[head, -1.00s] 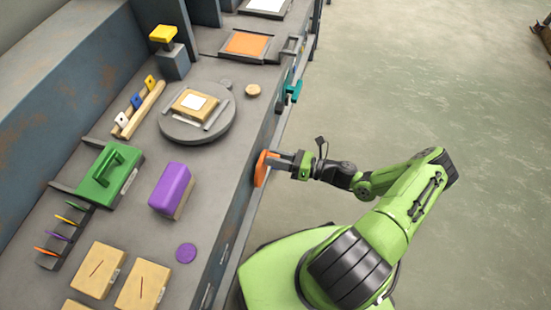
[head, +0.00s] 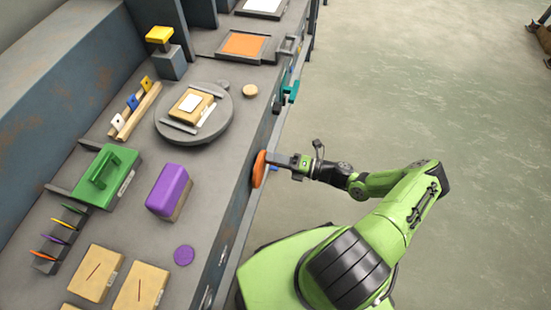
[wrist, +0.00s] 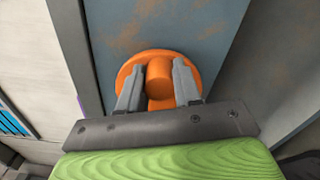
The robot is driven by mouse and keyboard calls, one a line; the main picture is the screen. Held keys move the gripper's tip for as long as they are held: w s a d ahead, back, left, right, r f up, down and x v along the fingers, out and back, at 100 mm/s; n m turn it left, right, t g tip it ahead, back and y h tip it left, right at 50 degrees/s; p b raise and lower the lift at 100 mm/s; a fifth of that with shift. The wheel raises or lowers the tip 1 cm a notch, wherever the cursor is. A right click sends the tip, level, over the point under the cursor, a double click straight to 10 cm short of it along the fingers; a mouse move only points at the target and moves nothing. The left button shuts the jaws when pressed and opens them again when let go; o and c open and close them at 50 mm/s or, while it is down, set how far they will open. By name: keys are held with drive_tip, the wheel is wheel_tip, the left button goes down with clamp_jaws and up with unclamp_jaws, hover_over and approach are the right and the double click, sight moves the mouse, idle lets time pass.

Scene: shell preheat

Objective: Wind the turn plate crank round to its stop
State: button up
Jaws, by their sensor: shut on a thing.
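The orange crank (head: 259,169) is on the front face of the workbench. In the wrist view it is an orange disc with a knob (wrist: 159,76) standing out from it. My gripper (head: 273,163) reaches it from the right, and in the wrist view its two grey fingers (wrist: 159,88) sit on either side of the knob, shut on it. The round grey turn plate (head: 222,125) lies on the bench top. It carries a wooden block with a white square (head: 190,103) between two grey bars. The finger contact faces are partly hidden.
A purple block (head: 168,188), a green handled block (head: 103,173) and wooden blocks (head: 95,270) stand on the bench. A teal handle (head: 291,91) sticks out of the bench front beyond the crank. The floor (head: 430,90) to the right is clear.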

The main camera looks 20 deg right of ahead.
drive_tip(key=shift+w+d+f+m, duration=0.1)
drive_tip(key=shift+d+f+m, duration=0.05)
drive_tip(key=shift+m, duration=0.25)
drive_tip(key=o, duration=1)
drive_tip(key=shift+o, duration=0.2)
drive_tip(key=p+v, duration=0.1)
drive_tip(key=v, duration=1.4)
drive_tip(key=shift+s+d, duration=0.25)
drive_tip(key=shift+d, duration=0.05)
